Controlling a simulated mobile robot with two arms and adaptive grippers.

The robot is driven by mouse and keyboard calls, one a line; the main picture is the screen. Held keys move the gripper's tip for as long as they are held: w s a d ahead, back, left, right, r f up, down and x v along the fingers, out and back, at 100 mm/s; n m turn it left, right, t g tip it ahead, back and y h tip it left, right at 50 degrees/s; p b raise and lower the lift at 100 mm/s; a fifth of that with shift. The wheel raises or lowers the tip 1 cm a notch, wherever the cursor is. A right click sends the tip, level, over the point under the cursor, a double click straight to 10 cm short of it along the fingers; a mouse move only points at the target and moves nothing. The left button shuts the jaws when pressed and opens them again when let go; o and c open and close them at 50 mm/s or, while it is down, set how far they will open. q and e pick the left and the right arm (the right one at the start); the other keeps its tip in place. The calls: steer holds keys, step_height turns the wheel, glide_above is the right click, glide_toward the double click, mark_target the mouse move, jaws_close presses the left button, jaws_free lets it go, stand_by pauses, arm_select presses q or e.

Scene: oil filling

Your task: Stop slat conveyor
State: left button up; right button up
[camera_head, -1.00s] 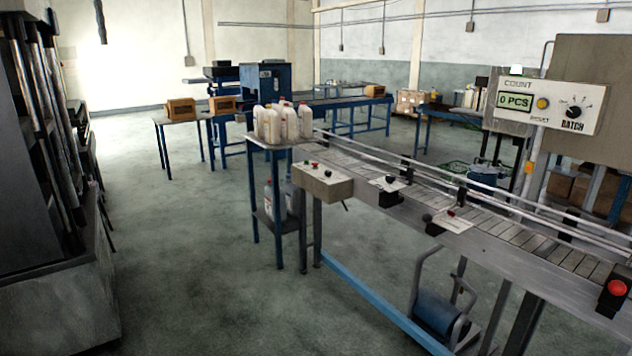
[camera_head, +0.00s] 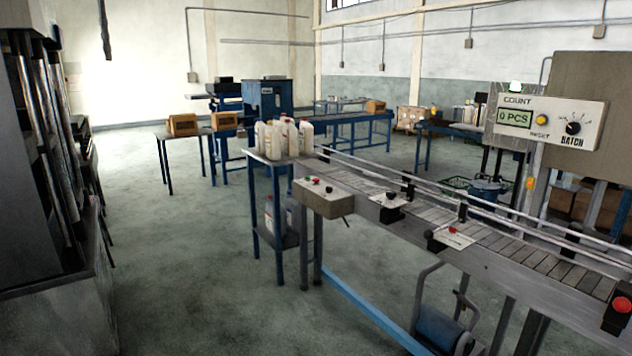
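The slat conveyor (camera_head: 497,241) runs from the middle of the view to the lower right, with grey slats and metal guide rails. No bottles stand on its visible slats. A beige control box (camera_head: 322,197) with small red, green and dark controls is fixed at its near left end. Small black switch units (camera_head: 391,207) sit along its front side, one with a red knob (camera_head: 450,229). A red button (camera_head: 621,305) on a black box is at the far right edge. Neither of my grippers is in view.
White jugs (camera_head: 283,138) stand on a blue side table at the conveyor's end. A count panel (camera_head: 543,120) reading 0 PCS stands behind the conveyor. A dark machine (camera_head: 40,200) fills the left edge. Open floor (camera_head: 190,250) lies between it and the conveyor.

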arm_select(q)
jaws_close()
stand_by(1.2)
